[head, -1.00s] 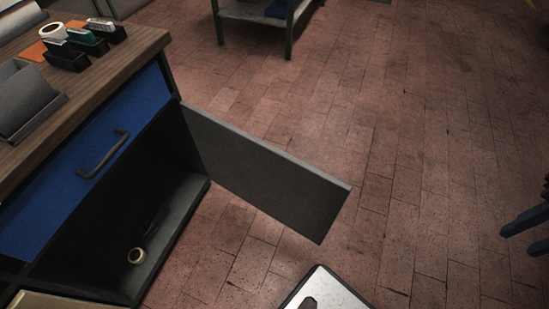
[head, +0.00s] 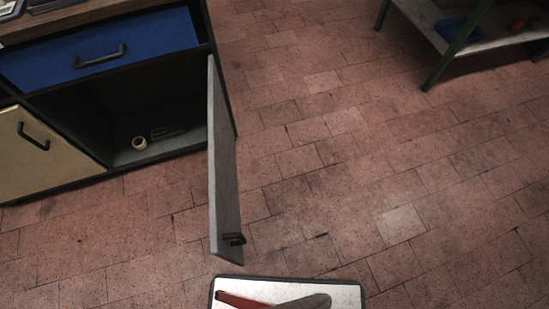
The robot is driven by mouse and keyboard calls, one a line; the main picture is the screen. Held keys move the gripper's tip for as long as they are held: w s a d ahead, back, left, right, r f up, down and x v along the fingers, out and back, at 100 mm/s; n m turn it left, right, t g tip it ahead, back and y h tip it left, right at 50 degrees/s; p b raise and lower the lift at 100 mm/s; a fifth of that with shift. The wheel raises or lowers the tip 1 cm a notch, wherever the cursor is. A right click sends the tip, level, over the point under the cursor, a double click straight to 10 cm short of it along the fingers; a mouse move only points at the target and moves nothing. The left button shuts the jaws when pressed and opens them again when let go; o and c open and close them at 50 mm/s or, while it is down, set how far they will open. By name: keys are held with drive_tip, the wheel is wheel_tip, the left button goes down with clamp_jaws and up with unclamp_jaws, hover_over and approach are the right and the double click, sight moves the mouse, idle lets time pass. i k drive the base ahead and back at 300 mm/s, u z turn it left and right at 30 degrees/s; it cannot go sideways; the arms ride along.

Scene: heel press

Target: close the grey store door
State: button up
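The grey store door (head: 222,165) stands wide open in the head view, hinged at the right side of the cabinet and swung out toward me. Its dark handle (head: 234,239) shows low near the free edge, on the right-hand face. Behind the door, the dark open compartment (head: 100,100) holds a roll of tape (head: 139,143) and a small item too dark to make out. My gripper is not in view.
A blue drawer (head: 100,50) is shut above the compartment. A tan door (head: 40,155) with a dark handle is shut at the left. A green-legged shelf (head: 465,35) stands at the upper right. The tiled floor right of the door is clear.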

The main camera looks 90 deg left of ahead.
sight(226, 238)
drive_tip(key=i, duration=0.75)
drive_tip(key=u, duration=3.2)
drive_tip(key=k, duration=0.7)
drive_tip(key=u, duration=0.7)
drive_tip(key=i, duration=0.45)
drive_tip(key=z, duration=0.15)
